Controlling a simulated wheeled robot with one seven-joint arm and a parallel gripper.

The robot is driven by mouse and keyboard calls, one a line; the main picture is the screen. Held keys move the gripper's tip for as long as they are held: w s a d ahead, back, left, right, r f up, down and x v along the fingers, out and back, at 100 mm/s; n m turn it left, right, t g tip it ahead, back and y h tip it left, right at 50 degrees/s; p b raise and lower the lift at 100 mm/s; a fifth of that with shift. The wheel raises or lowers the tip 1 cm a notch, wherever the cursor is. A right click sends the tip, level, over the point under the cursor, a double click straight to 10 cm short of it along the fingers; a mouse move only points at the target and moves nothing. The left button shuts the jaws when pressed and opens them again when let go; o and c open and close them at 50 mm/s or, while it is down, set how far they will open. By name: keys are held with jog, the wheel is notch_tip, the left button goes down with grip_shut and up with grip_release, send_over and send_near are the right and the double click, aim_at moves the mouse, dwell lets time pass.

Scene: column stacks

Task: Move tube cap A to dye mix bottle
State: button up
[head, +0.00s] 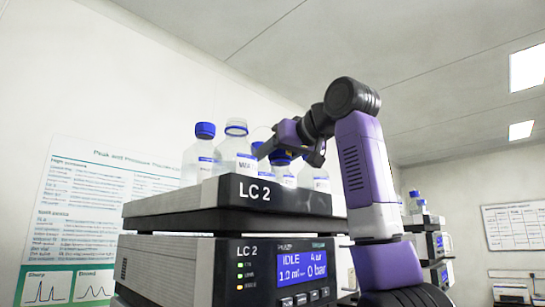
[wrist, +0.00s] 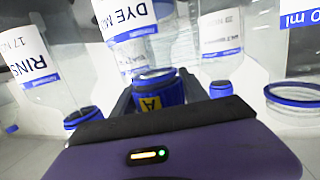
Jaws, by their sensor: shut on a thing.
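Tube cap A (wrist: 155,98), blue with a yellow "A" label, is between the fingers of my gripper (wrist: 158,90) in the wrist view. The gripper is shut on it. The dye mix bottle (wrist: 125,18) is clear with a white label and shows just behind the cap at the top of that view. Its neck is hidden, so I cannot tell whether the cap touches it. In the head view my gripper (head: 288,152) is low among the bottles on top of the LC 2 unit, with a blue cap (head: 280,158) beneath it.
A rinse bottle (wrist: 35,62) with a blue cap stands left in the wrist view. Another capped bottle (wrist: 222,35) and an open-mouthed bottle (wrist: 293,95) with a blue ring stand right. The LC 2 tray (head: 295,198) has a raised black edge. Bottles crowd closely around my gripper.

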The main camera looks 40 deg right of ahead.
dwell(0.3)
jog(key=o, duration=1.4)
jog(key=shift+b+v, duration=1.55)
jog(key=shift+v, duration=2.4)
